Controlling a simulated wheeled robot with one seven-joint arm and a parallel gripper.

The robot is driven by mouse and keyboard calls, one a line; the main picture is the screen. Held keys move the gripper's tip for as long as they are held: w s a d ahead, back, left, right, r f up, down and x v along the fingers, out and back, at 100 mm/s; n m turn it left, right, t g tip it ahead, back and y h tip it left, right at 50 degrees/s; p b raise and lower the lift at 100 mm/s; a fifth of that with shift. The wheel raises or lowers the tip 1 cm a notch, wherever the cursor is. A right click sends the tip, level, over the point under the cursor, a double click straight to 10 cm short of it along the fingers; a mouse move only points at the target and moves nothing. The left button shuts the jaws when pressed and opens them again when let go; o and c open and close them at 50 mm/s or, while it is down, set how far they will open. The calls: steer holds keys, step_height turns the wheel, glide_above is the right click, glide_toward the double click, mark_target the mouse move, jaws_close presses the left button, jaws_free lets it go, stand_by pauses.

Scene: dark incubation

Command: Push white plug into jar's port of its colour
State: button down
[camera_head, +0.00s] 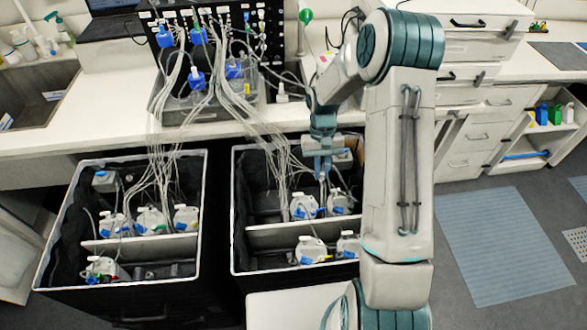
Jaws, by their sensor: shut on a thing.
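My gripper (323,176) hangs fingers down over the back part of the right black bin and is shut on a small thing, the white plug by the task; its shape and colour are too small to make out. Just below it are two white jars with blue parts, one at left (304,206) and one at right (339,202). Their ports are too small to tell apart by colour. I cannot tell whether the plug touches a port.
Thin tubes run from a black panel (283,45) and blue-capped bottles (234,68) into both bins. The left bin (200,185) holds several jars. My arm hides the right side.

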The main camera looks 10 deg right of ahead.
steer(key=w+f+b, duration=0.4)
steer(key=f+b, duration=0.4)
steer(key=w+f+b, duration=0.5)
steer(key=f+b, duration=0.4)
steer(key=shift+w+a, duration=0.15)
steer(key=shift+w, duration=0.1)
steer(key=shift+f+b, duration=1.7)
steer(key=shift+f, duration=1.4)
steer(key=shift+f+b, duration=0.6)
steer(key=shift+f, duration=0.25)
steer(key=c, duration=1.4)
jaws_free()
